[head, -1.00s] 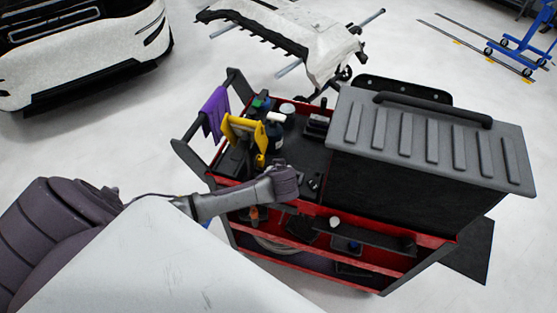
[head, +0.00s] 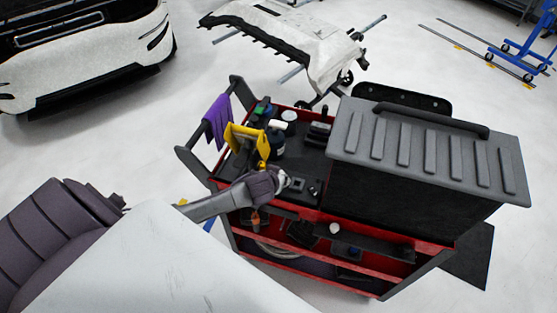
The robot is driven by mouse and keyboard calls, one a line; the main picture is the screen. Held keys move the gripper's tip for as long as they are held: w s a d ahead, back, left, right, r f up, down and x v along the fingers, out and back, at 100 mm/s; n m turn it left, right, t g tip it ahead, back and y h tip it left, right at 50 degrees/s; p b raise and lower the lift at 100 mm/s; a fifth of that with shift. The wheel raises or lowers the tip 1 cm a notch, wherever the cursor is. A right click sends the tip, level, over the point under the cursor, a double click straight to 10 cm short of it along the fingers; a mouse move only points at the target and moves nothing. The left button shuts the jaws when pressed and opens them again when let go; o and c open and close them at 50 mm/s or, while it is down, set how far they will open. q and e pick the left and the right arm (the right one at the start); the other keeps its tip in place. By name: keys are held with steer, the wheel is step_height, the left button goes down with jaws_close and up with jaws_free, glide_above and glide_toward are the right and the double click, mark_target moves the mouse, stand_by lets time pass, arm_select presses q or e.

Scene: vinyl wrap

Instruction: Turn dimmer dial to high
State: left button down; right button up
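A red and black tool cart (head: 370,272) stands in the middle of the head view. My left arm comes in from the left, and its end (head: 268,184) is over the cart's front left edge. The fingers of my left gripper cannot be made out. Small dark devices (head: 312,188) lie on the cart's black top just right of the arm's end. I cannot tell whether one carries the dimmer dial, and no dial setting is readable. My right gripper is not in view.
A large grey ribbed case (head: 425,150) fills the cart's right side. Bottles (head: 276,138), a yellow cloth (head: 246,137) and a purple cloth (head: 216,115) are at the left. A white car (head: 85,65) and a panel on a stand (head: 290,35) are behind. Floor around is open.

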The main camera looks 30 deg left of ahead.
arm_select(q)
steer(key=shift+s+f, duration=0.1)
steer(key=c, duration=0.9)
jaws_free()
steer(key=v, duration=1.2)
